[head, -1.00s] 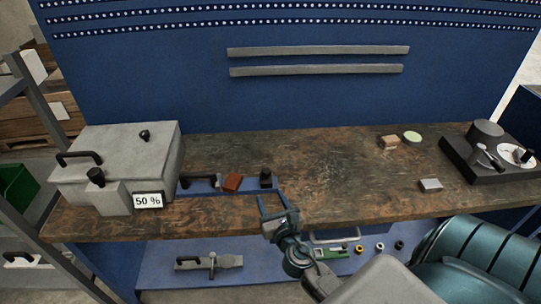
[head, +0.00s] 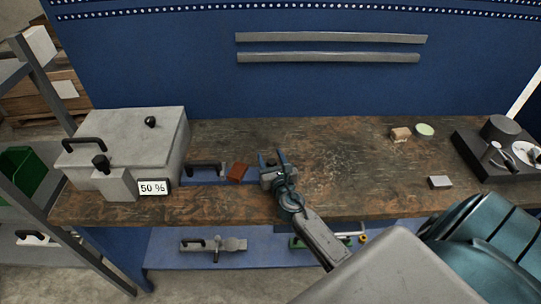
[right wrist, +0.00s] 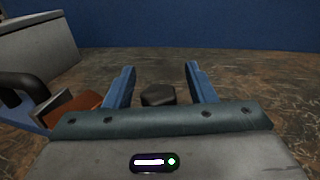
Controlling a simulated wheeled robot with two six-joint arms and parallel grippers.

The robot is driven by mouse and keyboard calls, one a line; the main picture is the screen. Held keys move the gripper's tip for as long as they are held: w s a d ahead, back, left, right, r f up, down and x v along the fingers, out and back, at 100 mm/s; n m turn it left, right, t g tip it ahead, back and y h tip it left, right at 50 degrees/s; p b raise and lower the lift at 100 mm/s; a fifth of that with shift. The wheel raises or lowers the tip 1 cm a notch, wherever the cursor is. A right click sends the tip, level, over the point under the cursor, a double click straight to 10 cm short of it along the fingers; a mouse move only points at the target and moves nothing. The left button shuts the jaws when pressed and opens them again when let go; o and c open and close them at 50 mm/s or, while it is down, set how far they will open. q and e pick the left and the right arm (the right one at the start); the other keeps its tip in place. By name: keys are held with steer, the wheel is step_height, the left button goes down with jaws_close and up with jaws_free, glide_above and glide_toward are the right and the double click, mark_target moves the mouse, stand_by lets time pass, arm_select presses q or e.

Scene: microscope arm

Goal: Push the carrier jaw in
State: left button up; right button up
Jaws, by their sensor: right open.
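On the bench, a low blue fixture has a black handle (head: 205,167) at its left and a red-brown block (head: 237,172) in the middle. A dark knob (right wrist: 158,95), which seems to belong to the carrier jaw at the fixture's right end, shows in the right wrist view. My right gripper (head: 273,155) is open, with its blue fingers on either side of this knob; it also shows in the right wrist view (right wrist: 160,70). I cannot tell whether the fingers touch the knob. The jaw's lower part is hidden behind my gripper. My left gripper is out of view.
A grey box (head: 128,140) with a "50 %" sign (head: 153,187) stands on the left. A small grey block (head: 440,182), a tan block (head: 400,134), a green disc (head: 425,130) and a black stand (head: 475,155) are on the right. The bench between is clear.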

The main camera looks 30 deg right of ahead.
steer(key=shift+w+r, duration=0.15)
steer(key=shift+w, duration=0.05)
jaws_close()
steer(key=w+a, duration=0.2)
steer(key=a, duration=0.1)
steer(key=w+a, duration=0.1)
steer(key=a, duration=0.1)
stand_by(0.3)
jaws_free()
